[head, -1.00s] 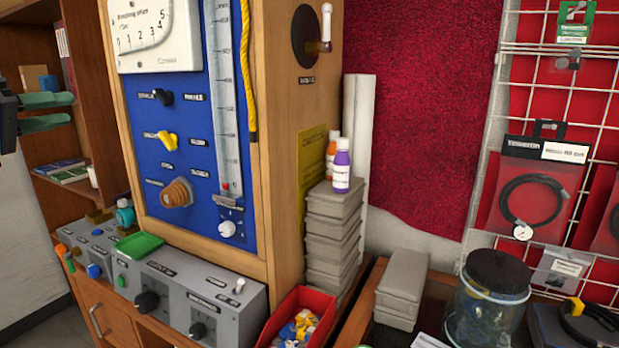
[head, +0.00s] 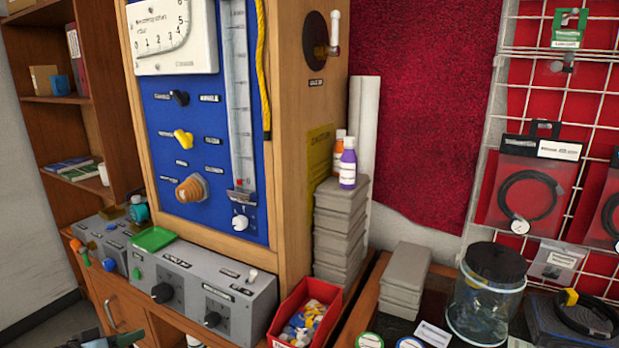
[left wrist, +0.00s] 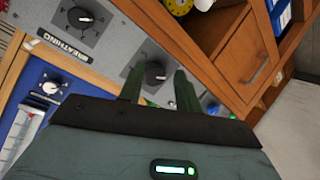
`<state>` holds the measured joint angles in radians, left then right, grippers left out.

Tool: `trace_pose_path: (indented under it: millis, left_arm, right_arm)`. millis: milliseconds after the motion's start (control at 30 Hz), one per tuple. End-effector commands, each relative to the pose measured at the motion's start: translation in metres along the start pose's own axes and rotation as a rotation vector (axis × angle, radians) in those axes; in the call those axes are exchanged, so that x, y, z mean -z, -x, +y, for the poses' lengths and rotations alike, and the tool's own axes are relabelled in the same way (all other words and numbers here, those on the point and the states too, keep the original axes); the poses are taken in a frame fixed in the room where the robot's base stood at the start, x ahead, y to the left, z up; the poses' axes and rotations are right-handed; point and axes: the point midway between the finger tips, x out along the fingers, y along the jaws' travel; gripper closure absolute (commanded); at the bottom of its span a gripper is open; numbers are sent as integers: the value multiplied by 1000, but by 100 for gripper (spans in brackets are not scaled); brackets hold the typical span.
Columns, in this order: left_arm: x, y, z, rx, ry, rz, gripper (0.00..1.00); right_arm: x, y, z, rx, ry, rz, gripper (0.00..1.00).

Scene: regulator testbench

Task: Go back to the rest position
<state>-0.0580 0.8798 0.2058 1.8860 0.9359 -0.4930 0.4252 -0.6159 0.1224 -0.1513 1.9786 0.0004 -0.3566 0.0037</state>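My left gripper (head: 112,338) shows at the bottom left edge of the head view, low in front of the wooden cabinet front. Most of it is cut off by the frame. In the left wrist view its two dark green fingers (left wrist: 160,88) stand apart with nothing held between them. A black knob of the grey control box (left wrist: 155,73) appears in the gap, behind the fingers. My right gripper is in neither view.
The testbench has a blue panel (head: 212,135) and a grey control box (head: 185,283) with a green tray (head: 153,239). A red bin (head: 300,312) of small parts stands right of it. Stacked grey cases (head: 338,235), a glass jar (head: 478,310) and a wire rack are farther right.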

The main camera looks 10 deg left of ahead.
Motion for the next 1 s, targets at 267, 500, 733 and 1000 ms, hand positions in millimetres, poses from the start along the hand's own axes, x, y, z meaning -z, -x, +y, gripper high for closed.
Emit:
trace_pose_path:
  millis: [267, 500, 733, 1000]
  left_arm:
    - [-186, 16, 10, 49, -151, -154, 66]
    - [-326, 62, 59, 46, -301, -271, 66]
    - [-402, 106, 116, 27, -422, -333, 66]
    - [-421, 119, 136, 19, -467, -349, 66]
  right_arm:
    - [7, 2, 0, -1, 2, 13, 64]
    - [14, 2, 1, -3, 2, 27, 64]
    - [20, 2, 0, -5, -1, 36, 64]
    - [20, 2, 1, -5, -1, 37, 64]
